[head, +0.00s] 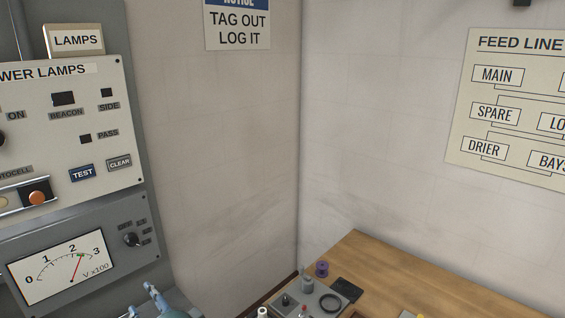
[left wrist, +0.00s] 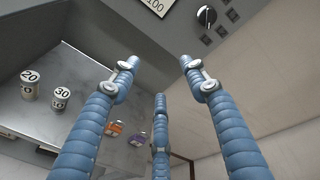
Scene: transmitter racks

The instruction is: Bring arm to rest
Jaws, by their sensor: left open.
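My left gripper (head: 150,300) shows at the bottom edge of the head view, in front of the lower rack panel, with only its blue fingertips and a bit of its body visible. In the left wrist view its blue ribbed fingers (left wrist: 158,76) are spread apart with nothing between them. The gripper is open and empty. The rest of the left arm is hidden below the head view. My right gripper is in neither view.
The grey meter panel (head: 108,213) stands at left, below the lamp panel (head: 120,80). A wooden bench (head: 430,280) with a grey box (head: 318,297) is at lower right. Below the rack, the wrist view shows weights marked 20 (left wrist: 29,88) and 30 (left wrist: 60,98).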

